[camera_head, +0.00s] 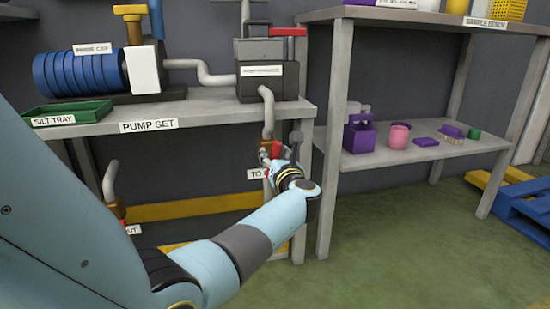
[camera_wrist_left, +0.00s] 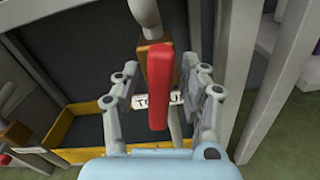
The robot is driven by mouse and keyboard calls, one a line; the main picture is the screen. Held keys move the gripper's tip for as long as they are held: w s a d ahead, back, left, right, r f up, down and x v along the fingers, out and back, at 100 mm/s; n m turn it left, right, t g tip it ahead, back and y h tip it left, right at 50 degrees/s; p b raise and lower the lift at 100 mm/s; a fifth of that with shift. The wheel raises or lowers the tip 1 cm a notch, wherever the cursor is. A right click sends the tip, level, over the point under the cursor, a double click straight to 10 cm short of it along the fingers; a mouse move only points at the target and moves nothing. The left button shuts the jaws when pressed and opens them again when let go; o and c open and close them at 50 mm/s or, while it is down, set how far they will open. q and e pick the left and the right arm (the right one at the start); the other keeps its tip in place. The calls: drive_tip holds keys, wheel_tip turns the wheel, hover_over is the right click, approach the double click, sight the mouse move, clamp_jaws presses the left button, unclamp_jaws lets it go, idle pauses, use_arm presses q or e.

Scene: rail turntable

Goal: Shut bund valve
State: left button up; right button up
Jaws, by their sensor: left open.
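A red valve lever (camera_wrist_left: 159,85) stands upright in the left wrist view, below a brown valve body (camera_wrist_left: 153,54) on a grey pipe. My left gripper (camera_wrist_left: 168,92) is open, with one finger on each side of the lever. I see no clear contact between fingers and lever. In the head view my left gripper (camera_head: 282,160) is at this valve, under the right end of the pump bench, and partly hides the lever (camera_head: 276,149). A label starting "TO" (camera_wrist_left: 145,100) is partly covered by the lever. My right gripper is out of view.
The pump bench (camera_head: 215,108) is above, with a silt tray (camera_head: 70,114) on it. Bench legs (camera_head: 300,235) stand close on the right. A yellow-edged bund (camera_head: 185,211) lies below. Another valve (camera_head: 116,207) is at the left. The shelf rack (camera_head: 400,151) holds purple and pink items.

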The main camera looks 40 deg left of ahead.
use_arm(q)
drive_tip(key=shift+c, duration=0.4)
clamp_jaws()
